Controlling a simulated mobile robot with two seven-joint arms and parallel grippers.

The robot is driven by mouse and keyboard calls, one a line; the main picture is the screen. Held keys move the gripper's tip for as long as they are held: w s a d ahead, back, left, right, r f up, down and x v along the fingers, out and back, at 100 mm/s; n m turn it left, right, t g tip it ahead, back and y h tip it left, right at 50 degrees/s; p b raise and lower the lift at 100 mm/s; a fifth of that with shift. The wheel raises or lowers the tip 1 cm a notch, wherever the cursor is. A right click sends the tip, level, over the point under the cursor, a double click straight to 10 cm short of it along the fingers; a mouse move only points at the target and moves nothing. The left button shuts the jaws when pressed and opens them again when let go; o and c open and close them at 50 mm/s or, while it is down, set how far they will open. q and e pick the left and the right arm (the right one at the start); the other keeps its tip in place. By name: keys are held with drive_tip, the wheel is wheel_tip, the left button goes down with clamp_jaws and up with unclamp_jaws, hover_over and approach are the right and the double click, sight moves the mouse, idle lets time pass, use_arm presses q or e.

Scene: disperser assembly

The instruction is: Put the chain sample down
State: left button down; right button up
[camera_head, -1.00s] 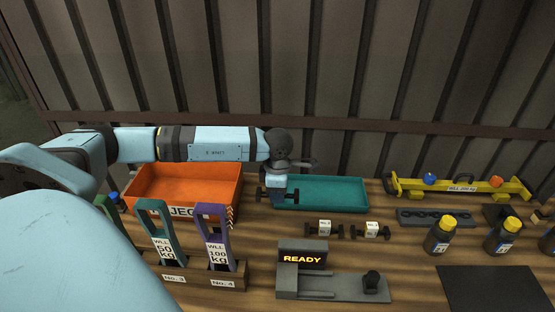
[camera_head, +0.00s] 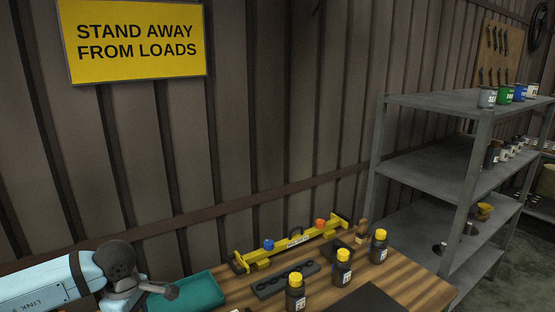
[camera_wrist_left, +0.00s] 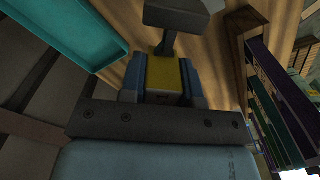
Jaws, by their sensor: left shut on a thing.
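In the left wrist view my left gripper (camera_wrist_left: 168,82) is shut, its blue fingers on either side of a yellow part. The chain sample (camera_wrist_left: 180,14) shows there as a dark T-shaped end reaching out past the fingers at the top. The rest of the sample is hidden in the jaws. Wooden table top shows behind it; I cannot tell the height above the table. My right gripper is in neither view.
A teal tray (camera_head: 190,306) lies beside my left wrist, also in the left wrist view (camera_wrist_left: 82,58). A yellow beam (camera_head: 290,247), a dark holed block (camera_head: 285,281) and yellow-capped bottles (camera_head: 342,268) stand on the table. Grey shelving (camera_head: 440,107) is at the right.

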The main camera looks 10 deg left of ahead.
use_arm(q)
drive_tip(key=s+d+r+m+p, duration=0.2)
drive_tip(key=d+r+m, duration=0.1)
drive_tip(key=d+m, duration=0.9)
drive_tip(key=m, duration=0.5)
drive_tip(key=shift+d+r+m+p, duration=0.25)
drive_tip(key=shift+d+m+p, duration=0.05)
drive_tip(key=shift+d, duration=0.05)
drive_tip(key=shift+s+d, duration=0.1)
